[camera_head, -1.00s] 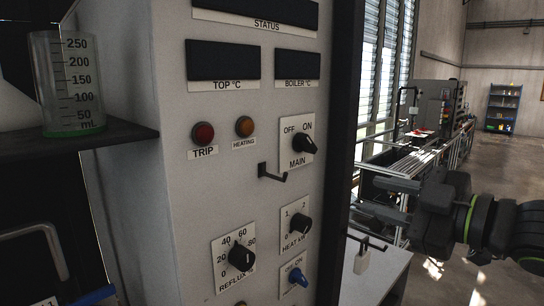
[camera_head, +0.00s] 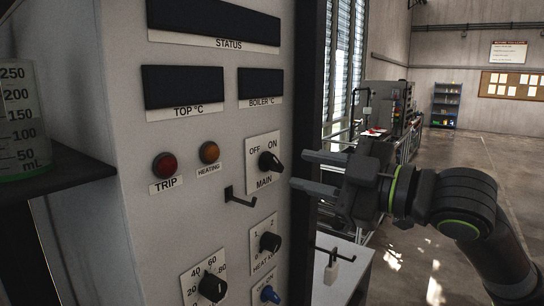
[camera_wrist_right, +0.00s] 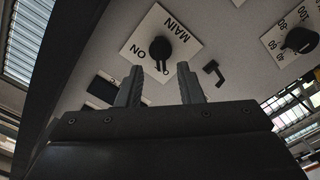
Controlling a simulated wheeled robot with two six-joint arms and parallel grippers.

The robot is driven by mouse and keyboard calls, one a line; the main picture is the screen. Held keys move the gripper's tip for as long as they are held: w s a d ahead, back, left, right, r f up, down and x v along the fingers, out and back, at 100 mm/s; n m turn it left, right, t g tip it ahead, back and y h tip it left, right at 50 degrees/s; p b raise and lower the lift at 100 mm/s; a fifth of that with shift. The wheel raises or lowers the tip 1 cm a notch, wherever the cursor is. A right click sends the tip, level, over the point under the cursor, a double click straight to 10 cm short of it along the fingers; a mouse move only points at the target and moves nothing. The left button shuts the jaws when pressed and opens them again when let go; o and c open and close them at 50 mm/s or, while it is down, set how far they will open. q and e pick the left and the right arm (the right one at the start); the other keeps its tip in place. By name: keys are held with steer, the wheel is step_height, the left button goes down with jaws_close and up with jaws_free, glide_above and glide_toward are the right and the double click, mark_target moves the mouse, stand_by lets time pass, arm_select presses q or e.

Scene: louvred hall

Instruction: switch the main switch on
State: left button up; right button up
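The main switch (camera_head: 269,162) is a black rotary knob on a white plate marked OFF, ON and MAIN, on the grey panel. In the right wrist view the same main switch (camera_wrist_right: 160,48) shows just beyond the fingertips. I cannot tell clearly which mark its pointer faces. My right gripper (camera_head: 306,172) is to the right of the knob, its two fingers apart and pointing at it, with nothing between them. The open right gripper (camera_wrist_right: 160,82) also shows in the wrist view, a gap still between it and the knob. My left gripper is not in view.
A black hook (camera_head: 238,197) juts out below the main switch. The heat knob (camera_head: 270,242) and reflux knob (camera_head: 212,287) sit lower. Red trip (camera_head: 165,165) and amber heating (camera_head: 209,152) lamps are to the left. A shelf (camera_head: 66,170) with a measuring beaker (camera_head: 18,125) stands at far left.

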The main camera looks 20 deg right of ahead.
mark_target(279, 165)
steer(key=shift+x, duration=2.75)
steer(key=shift+w+a, duration=0.1)
jaws_close()
